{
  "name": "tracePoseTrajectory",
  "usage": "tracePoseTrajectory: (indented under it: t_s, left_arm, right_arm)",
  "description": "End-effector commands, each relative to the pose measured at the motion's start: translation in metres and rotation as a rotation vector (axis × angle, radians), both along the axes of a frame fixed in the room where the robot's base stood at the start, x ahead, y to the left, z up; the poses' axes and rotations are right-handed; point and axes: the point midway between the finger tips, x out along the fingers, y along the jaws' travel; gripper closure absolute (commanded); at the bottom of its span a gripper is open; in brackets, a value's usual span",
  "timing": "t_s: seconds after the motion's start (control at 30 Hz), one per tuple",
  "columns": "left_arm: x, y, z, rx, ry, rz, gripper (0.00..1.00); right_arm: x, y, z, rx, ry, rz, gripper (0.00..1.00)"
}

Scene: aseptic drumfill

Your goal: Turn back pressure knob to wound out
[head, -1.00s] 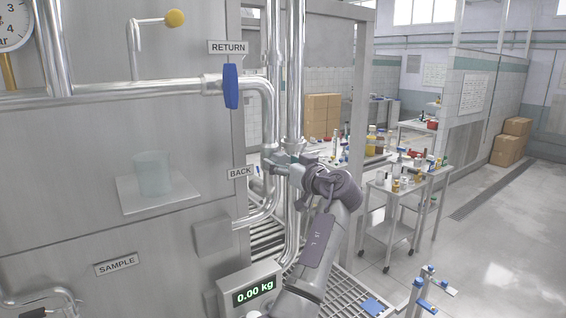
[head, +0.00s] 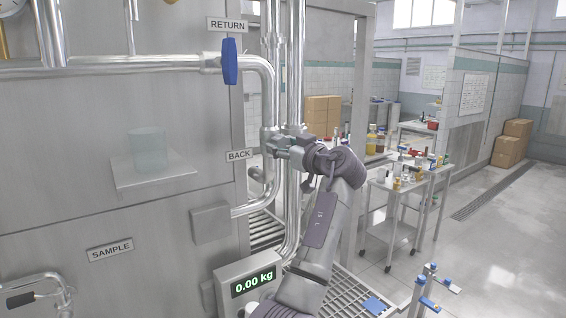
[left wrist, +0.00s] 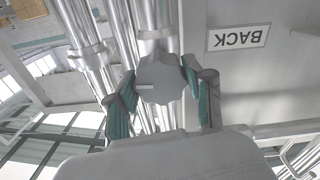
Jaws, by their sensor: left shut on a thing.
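The back pressure knob (left wrist: 161,80) is a grey lobed knob with a pale line on its face, on the steel pipe next to the BACK label (head: 239,155). In the left wrist view the label (left wrist: 238,38) appears upside down. My left gripper (left wrist: 158,88) is shut on the knob, one finger on each side. In the head view the left gripper (head: 276,146) is at the pipe just right of the label, and it hides most of the knob. My right gripper is in neither view.
A RETURN label (head: 227,25) and blue valve handle (head: 230,61) are above. A scale display (head: 254,283) reading 0.00 kg is below my arm. A clear beaker (head: 147,149) stands on a shelf at left. Carts with bottles (head: 398,190) stand at right.

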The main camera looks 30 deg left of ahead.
Motion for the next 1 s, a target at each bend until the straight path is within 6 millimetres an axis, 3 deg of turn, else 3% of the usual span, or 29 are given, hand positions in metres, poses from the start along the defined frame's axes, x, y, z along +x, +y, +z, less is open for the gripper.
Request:
tracePoseTrajectory:
  t_s: [0.03,0.3,0.6,1.0]
  left_arm:
    - [0.0,0.0,-0.008,-0.014,-0.045,0.0,0.83]
    - [0.0,0.0,-0.005,-0.112,-0.281,0.0,0.83]
    - [0.0,0.0,-0.003,-0.221,-0.542,-0.001,0.83]
    - [0.0,0.0,-0.001,-0.367,-0.892,0.0,0.83]
  right_arm:
    - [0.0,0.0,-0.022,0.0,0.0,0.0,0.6]
    - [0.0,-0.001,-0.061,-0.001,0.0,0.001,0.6]
    - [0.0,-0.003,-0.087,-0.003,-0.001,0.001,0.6]
    - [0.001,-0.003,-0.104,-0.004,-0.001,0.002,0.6]
